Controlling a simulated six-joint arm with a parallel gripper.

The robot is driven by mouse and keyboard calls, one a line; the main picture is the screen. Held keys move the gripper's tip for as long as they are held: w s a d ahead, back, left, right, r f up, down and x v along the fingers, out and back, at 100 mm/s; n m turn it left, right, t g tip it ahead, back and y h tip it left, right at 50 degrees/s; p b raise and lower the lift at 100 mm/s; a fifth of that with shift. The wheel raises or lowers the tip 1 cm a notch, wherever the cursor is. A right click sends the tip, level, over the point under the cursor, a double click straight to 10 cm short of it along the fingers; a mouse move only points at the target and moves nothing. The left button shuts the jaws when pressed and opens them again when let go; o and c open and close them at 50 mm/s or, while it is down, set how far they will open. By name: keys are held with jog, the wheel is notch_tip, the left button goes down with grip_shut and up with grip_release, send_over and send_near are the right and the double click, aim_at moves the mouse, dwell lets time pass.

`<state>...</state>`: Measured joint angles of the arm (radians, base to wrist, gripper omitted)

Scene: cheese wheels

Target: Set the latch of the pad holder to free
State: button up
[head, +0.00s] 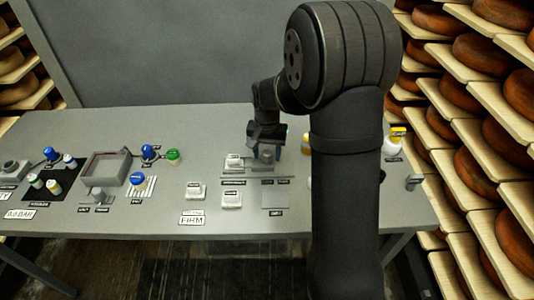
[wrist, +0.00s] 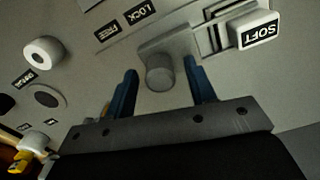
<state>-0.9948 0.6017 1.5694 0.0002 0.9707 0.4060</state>
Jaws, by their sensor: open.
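The latch of the pad holder is a grey round knob (wrist: 160,75) on a flat grey slide, and it also shows in the head view (head: 267,156). It stands nearer the LOCK label (wrist: 140,12) than the FREE label (wrist: 107,32). My gripper (wrist: 162,85) is open, with one blue finger on each side of the knob. Gaps show between the fingers and the knob, so it is not gripped. In the head view my gripper (head: 268,146) is over the holder. A light pad marked SOFT (wrist: 257,30) sits at the holder's rail (wrist: 215,35).
A square frame (head: 107,154) and blue knobs (head: 148,151) are on the left. A yellow-topped bottle (head: 394,140) stands at the right. My arm hides part of the table.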

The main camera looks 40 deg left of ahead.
jog(key=shift+f, duration=0.35)
grip_shut()
jog(key=shift+w+d, duration=1.9)
grip_release()
jog(key=shift+r, duration=0.1)
